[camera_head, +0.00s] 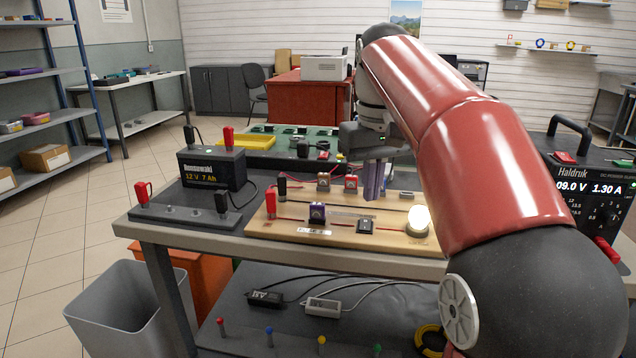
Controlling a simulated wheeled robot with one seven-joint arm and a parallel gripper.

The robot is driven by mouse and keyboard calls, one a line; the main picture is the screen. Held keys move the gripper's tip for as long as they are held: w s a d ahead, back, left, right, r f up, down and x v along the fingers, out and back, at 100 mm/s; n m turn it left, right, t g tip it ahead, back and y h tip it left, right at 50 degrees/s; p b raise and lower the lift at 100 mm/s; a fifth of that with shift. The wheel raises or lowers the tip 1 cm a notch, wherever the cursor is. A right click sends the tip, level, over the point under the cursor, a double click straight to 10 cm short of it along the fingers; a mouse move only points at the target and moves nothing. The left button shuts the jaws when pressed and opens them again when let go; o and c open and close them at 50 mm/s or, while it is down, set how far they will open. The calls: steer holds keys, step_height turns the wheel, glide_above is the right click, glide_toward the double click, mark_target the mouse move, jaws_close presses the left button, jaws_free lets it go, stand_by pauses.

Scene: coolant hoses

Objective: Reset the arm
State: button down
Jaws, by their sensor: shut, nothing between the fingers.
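My red and black arm reaches in from the right of the head view and arches over the workbench (400,268). My gripper (373,196) points down above the wooden circuit board (290,232), near its back right part. The fingers are together, with nothing between them. I cannot tell exactly how high the fingertips are above the board. A lit bulb (418,219) stands on the board just right of the gripper.
A black battery (212,168) stands at the bench's left, behind a dark strip (190,214) with red and black plugs. A power supply (590,195) stands at the right. A green board (292,143) and yellow tray (252,141) lie behind. A grey bin (125,310) stands on the floor.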

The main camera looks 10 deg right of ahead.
steer(key=s+f+m+t, duration=0.2)
steer(key=s+f+t, duration=0.3)
steer(key=s+f, duration=1.3)
steer(key=shift+s+f, duration=0.4)
steer(key=shift+s, duration=0.75)
steer(key=shift+a, duration=0.1)
